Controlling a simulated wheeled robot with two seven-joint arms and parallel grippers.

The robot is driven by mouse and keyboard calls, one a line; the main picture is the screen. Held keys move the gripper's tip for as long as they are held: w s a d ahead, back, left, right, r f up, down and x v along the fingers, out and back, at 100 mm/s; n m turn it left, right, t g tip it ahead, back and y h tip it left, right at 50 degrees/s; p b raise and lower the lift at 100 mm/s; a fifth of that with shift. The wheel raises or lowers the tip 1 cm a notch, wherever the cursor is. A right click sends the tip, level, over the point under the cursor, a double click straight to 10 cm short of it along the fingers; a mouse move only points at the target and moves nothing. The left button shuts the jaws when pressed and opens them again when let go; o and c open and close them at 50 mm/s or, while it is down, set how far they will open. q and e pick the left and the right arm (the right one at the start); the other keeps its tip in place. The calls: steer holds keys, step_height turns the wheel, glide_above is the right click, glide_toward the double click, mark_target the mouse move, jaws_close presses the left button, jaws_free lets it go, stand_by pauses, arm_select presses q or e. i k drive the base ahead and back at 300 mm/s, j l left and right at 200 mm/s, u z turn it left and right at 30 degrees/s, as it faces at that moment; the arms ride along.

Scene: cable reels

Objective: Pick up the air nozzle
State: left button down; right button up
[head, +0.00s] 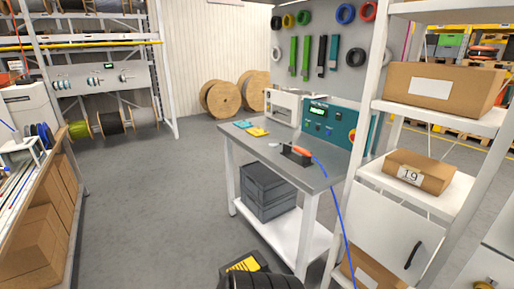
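The air nozzle appears as a small orange-handled tool (301,151) on the grey workbench (285,178), near its front right part. It sits at a small dark holder (290,155); I cannot tell whether it rests in it or against it. A blue hose (338,205) runs from it over the bench edge and down towards the floor. Neither of my grippers shows in the head view.
A white shelf rack (455,118) with cardboard boxes stands close on the right, beside the bench. Grey crates (268,190) sit on the bench's lower shelf. A black ribbed object (262,281) shows at the bottom edge. The grey floor (150,210) left of the bench is clear.

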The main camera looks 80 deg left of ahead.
mark_target(303, 152)
steer(key=u, duration=2.4)
